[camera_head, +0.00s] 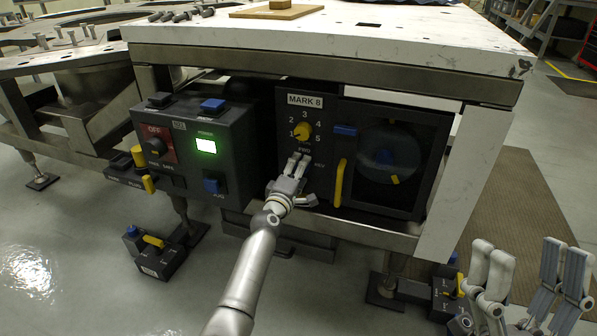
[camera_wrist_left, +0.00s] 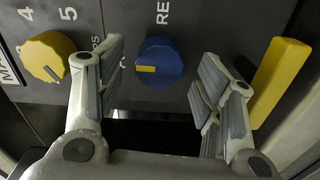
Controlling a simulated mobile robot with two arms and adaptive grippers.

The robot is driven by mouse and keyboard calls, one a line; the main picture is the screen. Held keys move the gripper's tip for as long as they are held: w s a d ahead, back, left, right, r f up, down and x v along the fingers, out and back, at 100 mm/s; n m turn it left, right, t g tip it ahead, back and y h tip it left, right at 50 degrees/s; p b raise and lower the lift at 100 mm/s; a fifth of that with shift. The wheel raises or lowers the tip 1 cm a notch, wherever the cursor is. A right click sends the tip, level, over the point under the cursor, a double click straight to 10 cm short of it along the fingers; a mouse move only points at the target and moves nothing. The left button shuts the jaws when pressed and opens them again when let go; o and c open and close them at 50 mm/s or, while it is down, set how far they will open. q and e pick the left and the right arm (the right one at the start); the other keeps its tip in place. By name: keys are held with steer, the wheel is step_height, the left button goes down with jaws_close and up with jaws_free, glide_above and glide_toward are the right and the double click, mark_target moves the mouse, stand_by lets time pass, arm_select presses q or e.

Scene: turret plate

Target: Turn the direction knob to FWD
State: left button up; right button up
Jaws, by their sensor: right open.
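The direction knob (camera_wrist_left: 160,62) is round and blue with a yellow mark, on the dark MARK 8 panel (camera_head: 285,115). In the left wrist view its mark points left, towards the yellow numbered knob (camera_wrist_left: 48,57). Part of an "RE" label shows beside it. My left gripper (camera_head: 298,168) is at the panel, its fingers open and apart on either side of the blue knob; neither clearly touches it. In the head view this gripper hides the knob, below a small FWD label. My right gripper (camera_head: 525,252) is open and empty at the lower right.
A yellow handle (camera_head: 340,183) stands right of the left gripper; it also shows in the left wrist view (camera_wrist_left: 280,78). A round window (camera_head: 388,155) lies beyond it. A control box (camera_head: 235,150) with a lit green display is to the left. The white tabletop (camera_head: 400,40) overhangs the panel.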

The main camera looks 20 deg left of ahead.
arm_select(q)
steer(key=shift+d, duration=0.1)
steer(key=shift+s, duration=0.6)
steer(key=s, duration=1.1)
steer(key=shift+a, duration=0.25)
steer(key=shift+w, duration=0.1)
